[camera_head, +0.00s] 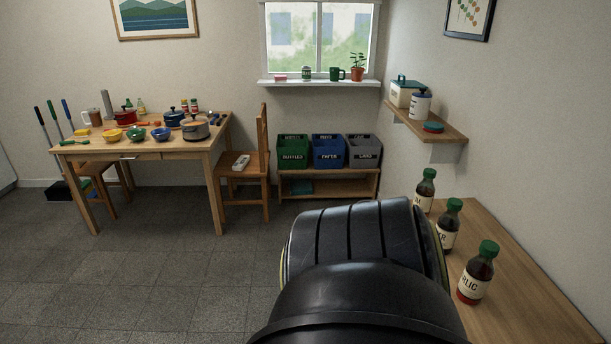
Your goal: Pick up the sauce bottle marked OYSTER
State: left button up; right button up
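Three dark sauce bottles with green caps and pale labels stand upright in a row on a wooden counter (540,302) at the right. The nearest bottle (476,277) has a label ending in what looks like "RLIC". The label of the middle bottle (448,231) is partly hidden by my black arm; its last letters look like "ER", which fits OYSTER, but I cannot read the whole word. The farthest bottle (426,187) shows only a letter or so of its label. Neither of my grippers shows; a large black arm part of mine fills the bottom centre.
A wall shelf (440,126) with a white box and a jar hangs beyond the bottles. A low rack (295,187) holds green, blue and grey bins. A table (190,154) with pots and bowls stands at the left, beside a chair (262,185).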

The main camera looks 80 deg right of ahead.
aim_at(448, 224)
jog(key=k, duration=0.6)
jog(key=z, duration=2.4)
